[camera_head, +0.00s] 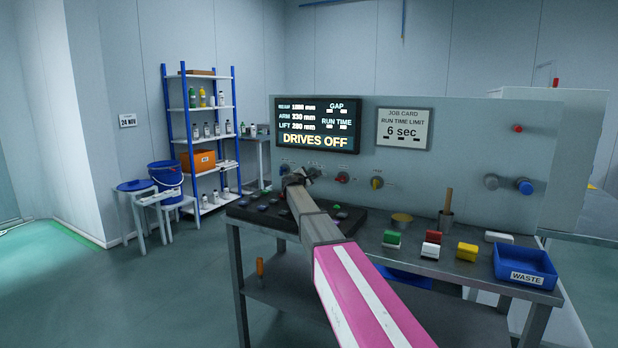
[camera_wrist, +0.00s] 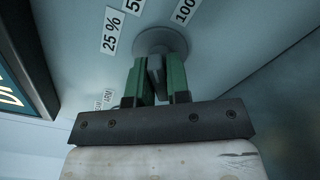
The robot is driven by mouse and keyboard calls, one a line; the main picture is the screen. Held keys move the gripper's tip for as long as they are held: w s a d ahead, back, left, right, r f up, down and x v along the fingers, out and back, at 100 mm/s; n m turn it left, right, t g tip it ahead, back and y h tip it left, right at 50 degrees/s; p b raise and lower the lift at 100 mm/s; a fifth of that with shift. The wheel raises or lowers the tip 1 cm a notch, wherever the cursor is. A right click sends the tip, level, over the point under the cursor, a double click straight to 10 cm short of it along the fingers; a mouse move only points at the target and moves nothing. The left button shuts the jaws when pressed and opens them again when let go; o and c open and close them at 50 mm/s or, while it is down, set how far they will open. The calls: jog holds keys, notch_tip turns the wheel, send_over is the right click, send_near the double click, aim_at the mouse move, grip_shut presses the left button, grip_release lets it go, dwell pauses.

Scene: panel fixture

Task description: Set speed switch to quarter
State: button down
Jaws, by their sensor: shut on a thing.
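The speed switch is a dark bar knob (camera_wrist: 156,72) on a round grey base (camera_wrist: 160,42) on the panel in the wrist view. My gripper (camera_wrist: 157,82) has its two green fingers closed on either side of the bar. The bar stands roughly upright in that view. Labels sit around the base: "25 %" (camera_wrist: 113,31) at upper left, one starting with "5" (camera_wrist: 136,6) cut off at the top, and "100" (camera_wrist: 184,11) at upper right. In the head view, my gripper (camera_head: 296,178) is at the panel below the display and hides the switch.
The display (camera_head: 317,125) reads "DRIVES OFF". A red knob (camera_head: 343,178) and a yellow knob (camera_head: 377,182) sit to the right of my gripper.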

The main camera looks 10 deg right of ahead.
jog(key=n, duration=0.5)
jog(key=shift+n, duration=0.3)
jog(key=n, duration=0.4)
jog(key=shift+n, duration=0.7)
jog(key=shift+f, duration=0.1)
jog(key=c, duration=1.2)
grip_release()
jog(key=shift+o, duration=0.2)
jog(key=v, duration=1)
jog(key=shift+s+a, duration=0.2)
jog(key=shift+s, duration=0.15)
jog(key=shift+s+a, duration=0.1)
jog(key=shift+a, duration=0.05)
